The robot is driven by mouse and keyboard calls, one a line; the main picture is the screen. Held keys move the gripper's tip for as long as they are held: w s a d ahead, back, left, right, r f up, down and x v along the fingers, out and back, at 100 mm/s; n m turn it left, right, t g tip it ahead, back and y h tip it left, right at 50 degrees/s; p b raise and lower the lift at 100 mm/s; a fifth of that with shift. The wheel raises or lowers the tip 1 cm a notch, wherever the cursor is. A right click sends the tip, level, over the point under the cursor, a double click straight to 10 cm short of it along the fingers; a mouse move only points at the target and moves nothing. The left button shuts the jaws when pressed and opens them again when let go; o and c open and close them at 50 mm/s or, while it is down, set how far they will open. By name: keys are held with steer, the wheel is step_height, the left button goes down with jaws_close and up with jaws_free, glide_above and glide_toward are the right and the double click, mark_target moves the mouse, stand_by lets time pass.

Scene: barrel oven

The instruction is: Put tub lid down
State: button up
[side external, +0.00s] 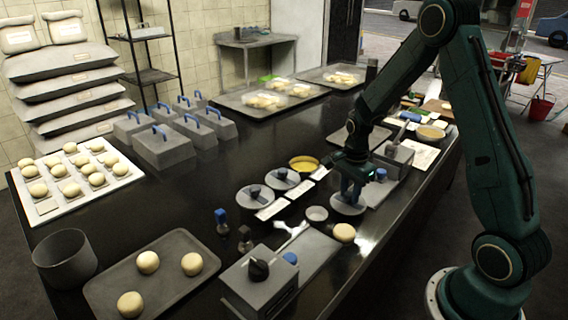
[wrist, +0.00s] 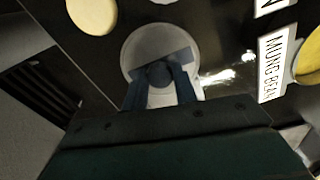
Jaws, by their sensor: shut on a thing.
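My gripper (side external: 352,192) is shut on the knob of a round grey tub lid (side external: 347,206). The lid is level and low over the black counter, right of a small pale bowl (side external: 317,213). I cannot tell if it touches the counter. In the wrist view the lid (wrist: 137,45) shows beyond my fingers (wrist: 160,85), which hide part of its knob. An open tub with yellow filling (side external: 304,163) stands behind and left. Two other tubs (side external: 255,195) (side external: 282,179) have grey lids with dark knobs on.
White label cards (side external: 272,209) lie before the tubs; one reads MUNG BEAN (wrist: 272,65). A dough ball (side external: 344,232) is close in front of the lid. A grey box (side external: 395,158) stands just behind right. The left middle of the counter (side external: 190,205) is clear.

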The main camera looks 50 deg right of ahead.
mark_target(350, 193)
steer(key=shift+f, duration=0.7)
steer(key=shift+f, duration=0.15)
steer(key=o, duration=1)
step_height(350, 193, up, 12)
steer(key=shift+r, duration=0.15)
stand_by(0.3)
